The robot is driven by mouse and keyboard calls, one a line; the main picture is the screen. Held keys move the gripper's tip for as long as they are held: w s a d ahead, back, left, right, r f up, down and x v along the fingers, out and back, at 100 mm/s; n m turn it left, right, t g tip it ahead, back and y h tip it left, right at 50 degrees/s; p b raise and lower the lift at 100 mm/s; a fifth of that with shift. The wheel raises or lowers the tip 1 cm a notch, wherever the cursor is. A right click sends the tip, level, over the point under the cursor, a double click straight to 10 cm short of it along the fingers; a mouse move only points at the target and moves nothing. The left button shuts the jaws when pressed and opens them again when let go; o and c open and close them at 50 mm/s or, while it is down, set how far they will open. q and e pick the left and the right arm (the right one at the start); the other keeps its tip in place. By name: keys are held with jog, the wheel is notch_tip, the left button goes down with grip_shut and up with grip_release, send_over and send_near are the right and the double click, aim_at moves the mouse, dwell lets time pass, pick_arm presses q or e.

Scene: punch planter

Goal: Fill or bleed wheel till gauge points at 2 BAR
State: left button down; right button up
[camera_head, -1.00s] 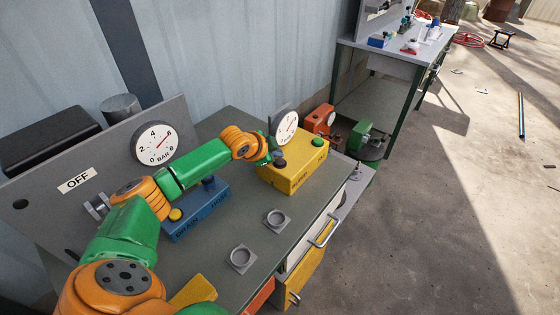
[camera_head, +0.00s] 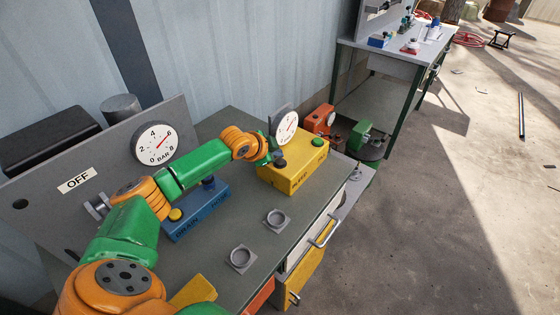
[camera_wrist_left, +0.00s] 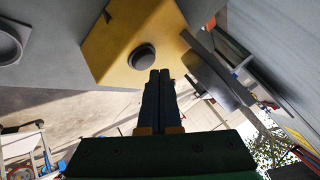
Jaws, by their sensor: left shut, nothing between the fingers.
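A round wall-panel gauge (camera_head: 156,144), marked BAR, has a red needle pointing up and right, near the 6. A yellow box (camera_head: 296,175) on the bench carries a dark button (camera_head: 280,162), a green button (camera_head: 318,142) and a second gauge (camera_head: 287,127), whose needle is too small to read surely. My left gripper (camera_head: 276,156) is shut and empty at the dark button. In the left wrist view, the shut fingertips (camera_wrist_left: 160,75) are beside the dark button (camera_wrist_left: 141,57); I cannot tell whether they touch. The wheel cannot be made out.
A blue box (camera_head: 200,212) with a yellow button (camera_head: 175,215) and a dark blue button stands under my left arm. Two grey round sockets (camera_head: 277,218) sit on the bench near its front edge. An OFF label (camera_head: 76,180) is on the panel. Floor at right is mostly clear.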

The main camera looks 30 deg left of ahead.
aim_at(277, 163)
pick_arm(q)
jog(key=shift+f, duration=0.4)
jog(key=shift+f, duration=0.45)
dwell(0.5)
dwell(4.6)
jog(key=shift+r+p, duration=0.8)
jog(key=shift+r, duration=0.05)
notch_tip(277, 163, up, 5)
jog(key=p, duration=0.5)
jog(key=shift+r+p, duration=0.15)
jog(key=shift+p, duration=0.15)
